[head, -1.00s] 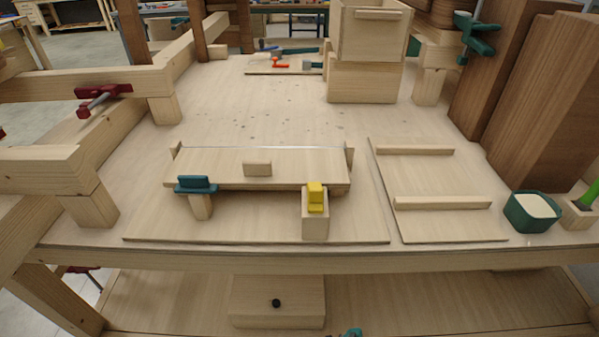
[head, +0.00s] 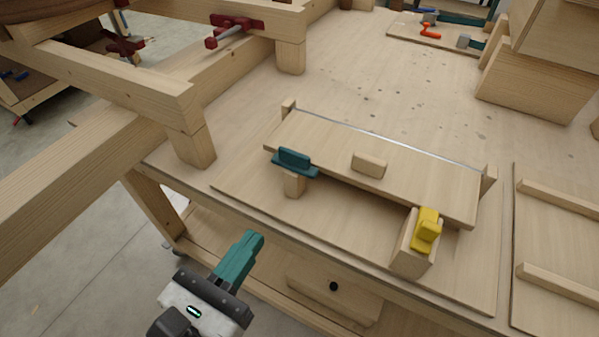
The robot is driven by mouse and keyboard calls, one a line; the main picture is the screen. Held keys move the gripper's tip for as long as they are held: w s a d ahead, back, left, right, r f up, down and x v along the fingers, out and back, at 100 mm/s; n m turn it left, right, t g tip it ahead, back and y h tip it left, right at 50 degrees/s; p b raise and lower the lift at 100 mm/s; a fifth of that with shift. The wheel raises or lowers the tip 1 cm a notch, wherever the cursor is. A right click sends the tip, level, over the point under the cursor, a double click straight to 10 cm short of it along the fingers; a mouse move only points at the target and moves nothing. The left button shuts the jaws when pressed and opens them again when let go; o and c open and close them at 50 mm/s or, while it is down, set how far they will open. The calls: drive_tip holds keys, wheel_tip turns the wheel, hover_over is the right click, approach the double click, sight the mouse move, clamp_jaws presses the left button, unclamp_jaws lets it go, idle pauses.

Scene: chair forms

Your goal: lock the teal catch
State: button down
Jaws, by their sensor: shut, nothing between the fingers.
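The teal catch (head: 295,161) sits on a wooden post (head: 294,184) at the left front edge of a hinged wooden flap (head: 330,153). Its bar lies along the flap's edge; I cannot tell whether it overlaps the flap. A yellow catch (head: 427,229) stands on a block at the right front of the flap. A small wooden handle (head: 369,165) is on the flap between them. My gripper (head: 254,239) has teal fingers, shut and empty, and is low in front of the bench, below and left of the teal catch.
The bench's front edge (head: 262,233) lies between my gripper and the flap. A wooden frame with a leg (head: 190,140) stands at the left. A lower drawer with a black knob (head: 333,286) is under the bench. The bench top behind the flap is mostly clear.

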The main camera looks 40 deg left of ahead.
sight(306, 165)
drive_tip(key=shift+w, duration=0.1)
drive_tip(key=x, duration=1.3)
drive_tip(key=shift+w, duration=0.4)
